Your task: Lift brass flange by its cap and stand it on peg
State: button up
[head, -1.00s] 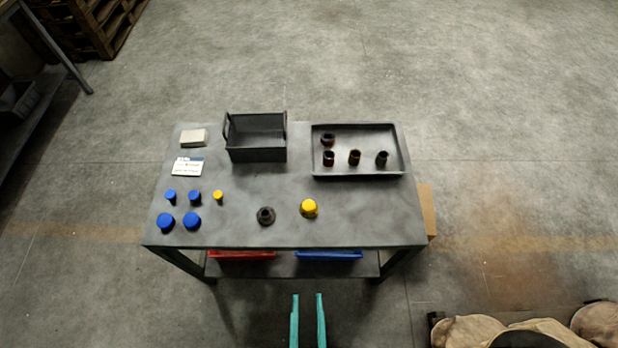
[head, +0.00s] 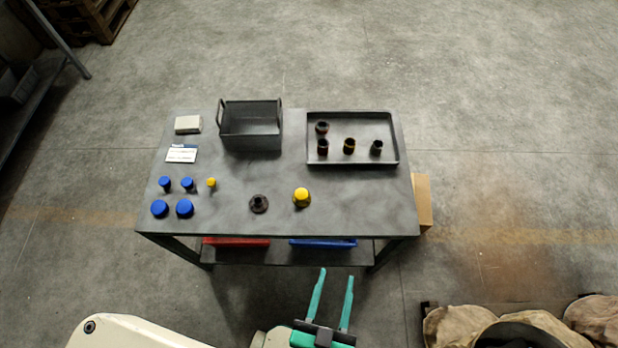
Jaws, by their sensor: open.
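The brass flange (head: 302,203) stands near the front edge of the table, right of its middle. A yellow cap (head: 301,194) sits on its top. A dark round base with a short upright stub, which looks like the peg (head: 259,204), stands to its left, apart from it. My gripper (head: 334,272) is open and empty, with two green fingers. It is in front of the table's near edge, closer to me than the flange, and touches nothing.
A dark bin (head: 251,140) with handles stands at the back. A tray (head: 310,135) with several dark fittings is at back right. Several blue caps (head: 185,208) and a small yellow one (head: 211,183) are at left. Red (head: 236,242) and blue (head: 322,243) bins are below the tabletop.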

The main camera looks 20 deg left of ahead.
jog(key=w+d+r+h, duration=0.1)
jog(key=w+d, duration=0.2)
jog(key=w, duration=0.3)
jog(key=w+d+r+m+t, duration=0.1)
jog(key=w+d, duration=0.3)
jog(key=w, duration=0.3)
jog(key=w+d+r+h, duration=0.1)
jog(key=w+d, duration=0.2)
jog(key=w, duration=0.3)
jog(key=w+d+r+m+g+h, duration=0.2)
jog(key=w+d+r+m+h, duration=0.35)
jog(key=w+m, duration=0.35)
jog(key=w+d+r+m+g+h, duration=0.2)
jog(key=w+d+r+m+h, duration=0.25)
jog(key=w+r+m, duration=0.35)
jog(key=m+g+y, duration=1.2)
jog(key=m, duration=0.3)
send_over(301, 194)
notch_tip(301, 194, down, 19)
jog(key=shift+w+f, duration=0.1)
jog(key=shift+f, duration=4.05)
